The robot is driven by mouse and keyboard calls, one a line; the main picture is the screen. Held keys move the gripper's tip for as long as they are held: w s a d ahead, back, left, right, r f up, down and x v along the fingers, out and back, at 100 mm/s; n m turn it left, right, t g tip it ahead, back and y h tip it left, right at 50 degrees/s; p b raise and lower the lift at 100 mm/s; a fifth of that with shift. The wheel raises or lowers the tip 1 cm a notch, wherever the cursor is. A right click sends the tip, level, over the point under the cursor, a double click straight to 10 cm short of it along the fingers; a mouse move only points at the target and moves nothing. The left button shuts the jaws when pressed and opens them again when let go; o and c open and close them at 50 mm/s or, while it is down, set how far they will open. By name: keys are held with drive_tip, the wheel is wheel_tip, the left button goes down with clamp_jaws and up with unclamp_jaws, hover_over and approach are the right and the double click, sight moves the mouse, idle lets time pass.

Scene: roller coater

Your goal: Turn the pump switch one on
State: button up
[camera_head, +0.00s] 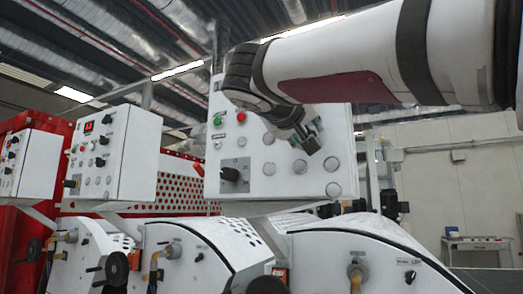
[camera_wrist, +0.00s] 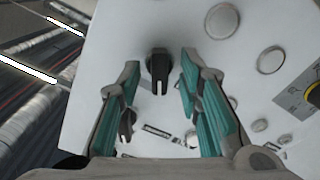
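A small black switch knob (camera_wrist: 157,72) with a white pointer mark sits on the white control panel (camera_head: 283,178). My gripper (camera_wrist: 160,62) is open, its two teal-padded fingers on either side of this knob, with gaps visible on both sides. In the head view my gripper (camera_head: 311,140) is in front of the panel's upper right part and hides what is behind it. A second black knob (camera_wrist: 127,122) shows partly behind the left finger in the wrist view. I cannot read which knob is labelled pump switch one.
The panel also has a large black rotary knob (camera_head: 230,174), a green button (camera_head: 217,121), a red button (camera_head: 241,117) and several round silver caps. Curved white machine covers (camera_head: 350,255) lie below. Another control box (camera_head: 112,155) stands left.

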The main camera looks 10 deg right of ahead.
drive_tip(key=shift+w+d, duration=0.1)
drive_tip(key=shift+w, duration=0.05)
drive_tip(key=shift+c, duration=0.6)
clamp_jaws()
